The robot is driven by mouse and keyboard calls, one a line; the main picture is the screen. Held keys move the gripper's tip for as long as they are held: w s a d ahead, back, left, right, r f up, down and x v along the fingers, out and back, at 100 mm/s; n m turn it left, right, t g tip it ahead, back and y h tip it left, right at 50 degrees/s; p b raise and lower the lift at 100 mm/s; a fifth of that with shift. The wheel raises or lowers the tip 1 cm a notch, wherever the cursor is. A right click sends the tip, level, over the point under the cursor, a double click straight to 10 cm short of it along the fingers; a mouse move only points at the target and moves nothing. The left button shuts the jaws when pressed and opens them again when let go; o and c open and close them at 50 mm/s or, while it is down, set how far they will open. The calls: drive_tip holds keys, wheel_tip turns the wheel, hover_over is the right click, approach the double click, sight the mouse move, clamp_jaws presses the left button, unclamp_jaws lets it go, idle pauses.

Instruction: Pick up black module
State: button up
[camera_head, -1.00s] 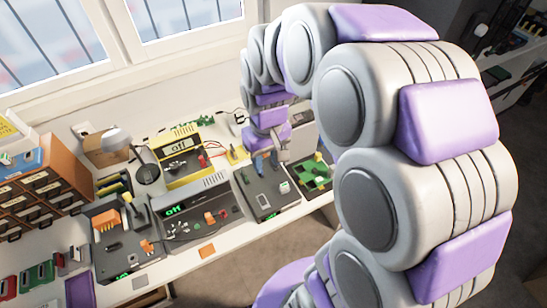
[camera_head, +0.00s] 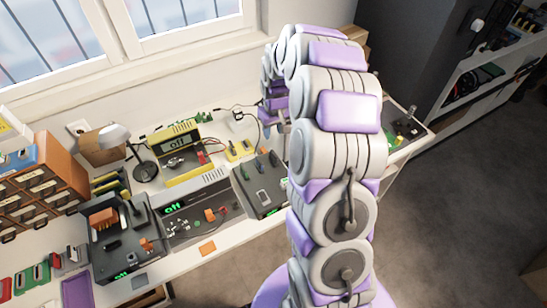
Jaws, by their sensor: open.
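My gripper (camera_head: 283,127) is small in the view, over the back right part of the workbench, partly hidden by my arm. It is open, and I see nothing held in it. A dark, flat box-like unit (camera_head: 250,204) with a small grey piece on top lies on the bench, left of and nearer than my gripper. A small black block (camera_head: 111,246) sits on the dark station at the bench's left. I cannot tell which of these dark things is the black module, or whether another is hidden behind my arm.
A yellow meter (camera_head: 177,142) and a grey power supply (camera_head: 197,203) stand mid-bench. A lamp (camera_head: 145,170), orange drawers (camera_head: 50,180) and a cardboard box (camera_head: 100,148) are at left. A grey cabinet (camera_head: 425,60) stands at right. Floor is open at lower right.

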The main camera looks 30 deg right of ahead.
sight(274, 153)
drive_tip(key=f, duration=0.3)
drive_tip(key=d+f+b, duration=0.1)
drive_tip(key=f, duration=0.2)
drive_tip(key=w+f, duration=0.1)
drive_tip(key=f, duration=0.3)
drive_tip(key=shift+w+d+b, duration=0.1)
drive_tip(key=shift+d+b, duration=0.25)
drive_tip(key=shift+b, duration=0.05)
drive_tip(key=shift+a+f, duration=0.15)
drive_tip(key=shift+a, duration=0.1)
drive_tip(key=f, duration=0.2)
drive_tip(key=a+f+b, duration=0.1)
drive_tip(key=f, duration=0.1)
drive_tip(key=shift+a+f+b, duration=0.2)
drive_tip(key=shift+b, duration=0.1)
drive_tip(key=shift+w+d+f, duration=0.1)
drive_tip(key=shift+d, duration=0.65)
drive_tip(key=shift+c, duration=0.7)
drive_tip(key=shift+a, duration=0.45)
drive_tip(key=c, duration=0.5)
drive_tip(key=shift+c, duration=0.5)
drive_tip(key=shift+d, duration=0.15)
clamp_jaws()
